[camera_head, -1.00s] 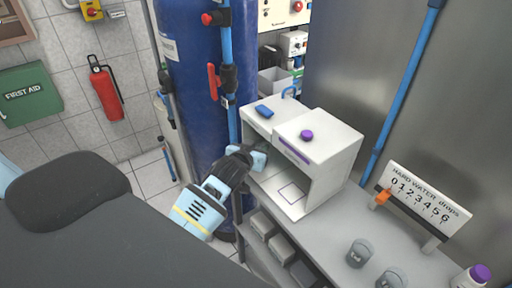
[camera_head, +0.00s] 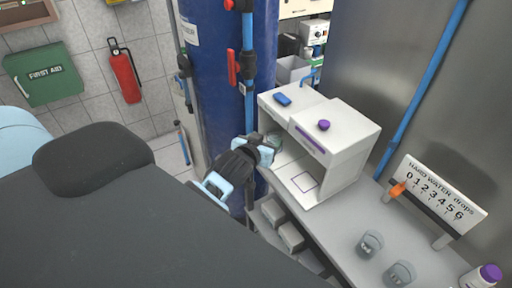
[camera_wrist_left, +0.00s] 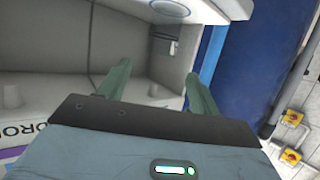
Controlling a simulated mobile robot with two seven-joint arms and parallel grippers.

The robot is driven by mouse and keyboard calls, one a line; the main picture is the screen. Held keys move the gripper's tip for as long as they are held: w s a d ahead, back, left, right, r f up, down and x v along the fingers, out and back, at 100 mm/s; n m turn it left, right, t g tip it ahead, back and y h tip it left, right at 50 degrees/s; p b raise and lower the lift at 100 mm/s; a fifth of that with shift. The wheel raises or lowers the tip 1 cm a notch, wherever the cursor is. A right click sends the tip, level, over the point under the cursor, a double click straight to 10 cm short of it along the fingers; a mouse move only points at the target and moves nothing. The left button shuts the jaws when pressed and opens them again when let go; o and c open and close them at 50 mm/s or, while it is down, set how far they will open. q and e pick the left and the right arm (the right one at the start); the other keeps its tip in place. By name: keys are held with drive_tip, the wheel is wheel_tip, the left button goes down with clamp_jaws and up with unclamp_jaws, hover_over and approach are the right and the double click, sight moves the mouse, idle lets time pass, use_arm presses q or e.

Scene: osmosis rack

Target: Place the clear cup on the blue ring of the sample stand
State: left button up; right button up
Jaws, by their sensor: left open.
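My left gripper (camera_head: 270,146) is at the left opening of a white two-bay unit (camera_head: 347,150); its greenish fingers show there. Two grey see-through cups, one (camera_head: 370,244) behind the other (camera_head: 399,274), stand on the bench; I cannot tell whether either is the clear cup. My right gripper is out of view.
The right bay has a purple square outline (camera_head: 305,182) on its bare floor. A blue item (camera_head: 282,99) and a purple knob (camera_head: 323,125) are on top. A hardness scale board (camera_head: 440,190) and a purple-capped bottle (camera_head: 482,277) stand right. A blue tank (camera_head: 215,70) rises behind.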

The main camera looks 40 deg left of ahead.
use_arm(q)
drive_tip(key=v, duration=0.6)
drive_tip(key=s+d+f+m+g+h, duration=0.1)
drive_tip(key=s+d+f, duration=0.2)
drive_tip(key=s+f, duration=0.5)
drive_tip(key=s+d+f+m+g+h, duration=0.1)
drive_tip(key=s+d+f, duration=0.3)
drive_tip(key=s+f, duration=0.4)
drive_tip(key=s+d+f+m+g+h, duration=0.2)
drive_tip(key=s+d+f, duration=0.2)
drive_tip(key=s+f, duration=0.5)
drive_tip(key=shift+d, duration=0.25)
